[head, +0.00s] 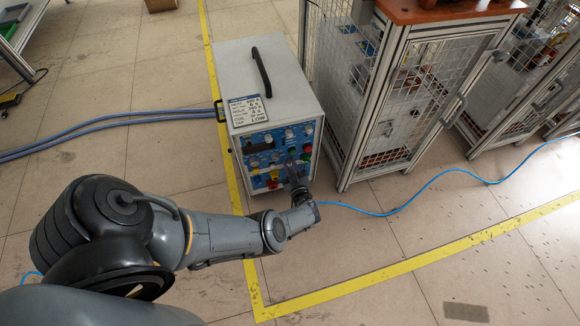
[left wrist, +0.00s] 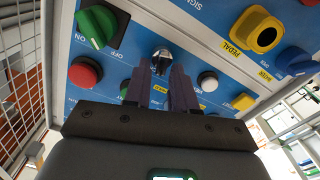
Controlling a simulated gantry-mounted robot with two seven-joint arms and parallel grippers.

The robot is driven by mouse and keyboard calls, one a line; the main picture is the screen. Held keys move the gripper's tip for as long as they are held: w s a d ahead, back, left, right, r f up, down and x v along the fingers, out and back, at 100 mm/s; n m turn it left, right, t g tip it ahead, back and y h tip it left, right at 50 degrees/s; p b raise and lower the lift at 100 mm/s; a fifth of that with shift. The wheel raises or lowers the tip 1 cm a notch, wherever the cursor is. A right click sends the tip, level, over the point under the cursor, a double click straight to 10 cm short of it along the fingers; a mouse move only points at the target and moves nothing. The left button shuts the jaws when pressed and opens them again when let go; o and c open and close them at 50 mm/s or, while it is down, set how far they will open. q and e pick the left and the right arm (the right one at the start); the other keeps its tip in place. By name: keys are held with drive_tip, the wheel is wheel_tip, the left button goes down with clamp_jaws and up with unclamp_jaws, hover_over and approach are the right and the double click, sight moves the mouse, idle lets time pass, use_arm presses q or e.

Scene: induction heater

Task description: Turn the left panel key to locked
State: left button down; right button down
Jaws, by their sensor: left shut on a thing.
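The induction heater's blue control panel (head: 262,152) is on the near face of a grey cabinet (head: 252,66). In the left wrist view the panel (left wrist: 199,28) fills the upper part. A silver key switch (left wrist: 161,56) sits on it, between my fingertips. My left gripper (left wrist: 161,74) reaches the panel and is shut on the key. In the head view my left gripper (head: 298,180) is at the panel's lower right and hides the key. Whether the key points to locked cannot be read. My right gripper is in neither view.
Close to the key are a green selector knob (left wrist: 96,27), a red button (left wrist: 84,72), a white button (left wrist: 208,81) and a yellow pedal socket (left wrist: 256,31). A mesh-sided cart (head: 398,100) stands right of the heater. A blue cable (head: 430,184) crosses the floor.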

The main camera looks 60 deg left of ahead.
use_arm(q)
drive_tip(key=m, duration=0.5)
drive_tip(key=shift+w+d+m, duration=0.1)
drive_tip(key=shift+w+m, duration=0.2)
drive_tip(key=shift+w+f+m, duration=0.15)
drive_tip(key=shift+m, duration=1.95)
drive_tip(key=c, duration=0.9)
unclamp_jaws()
drive_tip(key=shift+d, duration=0.1)
